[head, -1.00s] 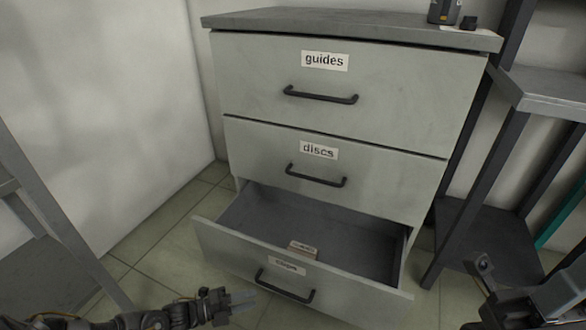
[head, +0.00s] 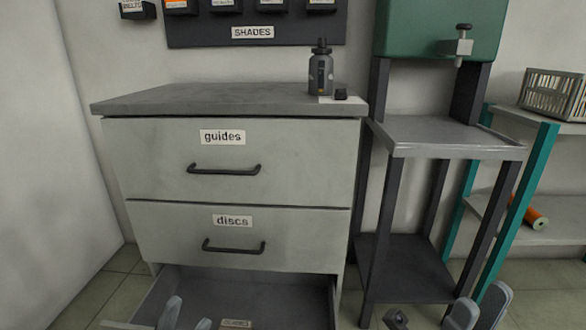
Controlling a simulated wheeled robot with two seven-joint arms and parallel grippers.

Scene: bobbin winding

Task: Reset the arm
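My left gripper (head: 186,318) shows at the bottom edge, in front of the open bottom drawer (head: 285,300). Its two grey fingertips stand apart with nothing visible between them. My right gripper (head: 478,308) is at the bottom right, in front of the grey stand. Its two fingertips are also apart and empty. Both arms behind the grippers are mostly below the picture. A small box (head: 236,324) lies in the open drawer, cut off by the bottom edge.
The grey cabinet (head: 160,165) has its "guides" and "discs" drawers shut. A grey stand (head: 440,138) and a teal-legged shelf (head: 530,178) are to the right. A wall board (head: 255,36) hangs above.

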